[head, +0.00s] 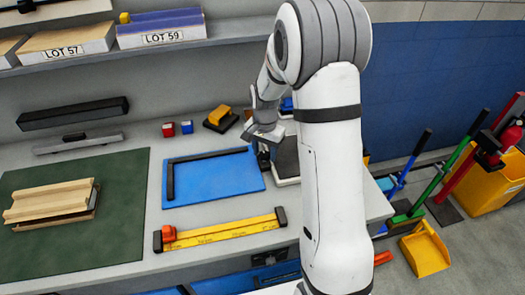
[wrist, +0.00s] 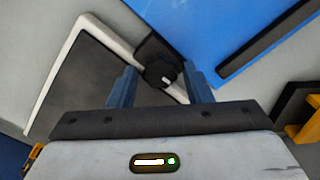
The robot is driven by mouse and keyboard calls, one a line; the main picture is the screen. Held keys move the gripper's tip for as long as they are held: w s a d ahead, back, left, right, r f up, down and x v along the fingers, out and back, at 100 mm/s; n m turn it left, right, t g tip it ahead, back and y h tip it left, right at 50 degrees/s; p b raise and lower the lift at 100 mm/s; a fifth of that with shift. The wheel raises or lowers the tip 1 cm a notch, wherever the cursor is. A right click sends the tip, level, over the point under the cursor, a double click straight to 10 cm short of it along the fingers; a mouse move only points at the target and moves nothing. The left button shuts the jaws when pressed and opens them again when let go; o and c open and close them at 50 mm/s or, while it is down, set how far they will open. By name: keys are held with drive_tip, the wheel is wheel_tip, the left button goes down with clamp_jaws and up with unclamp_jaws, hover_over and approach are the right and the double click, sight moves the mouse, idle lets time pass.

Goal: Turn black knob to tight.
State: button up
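A short white mark shows on the knob's near side. My gripper (wrist: 160,70) is open, with one blue-grey finger on each side of the knob and gaps visible between. I cannot tell whether the fingertips are down at the knob's height. In the head view my gripper (head: 266,136) is over the bench beside the dark plate (head: 286,158), and my arm covers much of the plate. No tight label is readable.
A blue mat (head: 215,185) with a black square edge lies left of the plate. A yellow rule (head: 222,233) lies in front, and a green mat (head: 120,170) with wooden panels is farther left. A shelf (head: 115,48) with lot-marked boards is above.

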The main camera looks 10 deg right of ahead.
sight(265, 154)
drive_tip(key=c, duration=0.7)
drive_tip(key=shift+o, duration=0.2)
drive_tip(key=shift+m+b, duration=0.3)
drive_tip(key=shift+m, duration=0.1)
drive_tip(key=o, duration=1)
wheel_tip(265, 154, up, 7)
drive_tip(key=shift+f+b, duration=0.2)
drive_tip(key=shift+b, duration=0.1)
drive_tip(key=shift+r, duration=0.6)
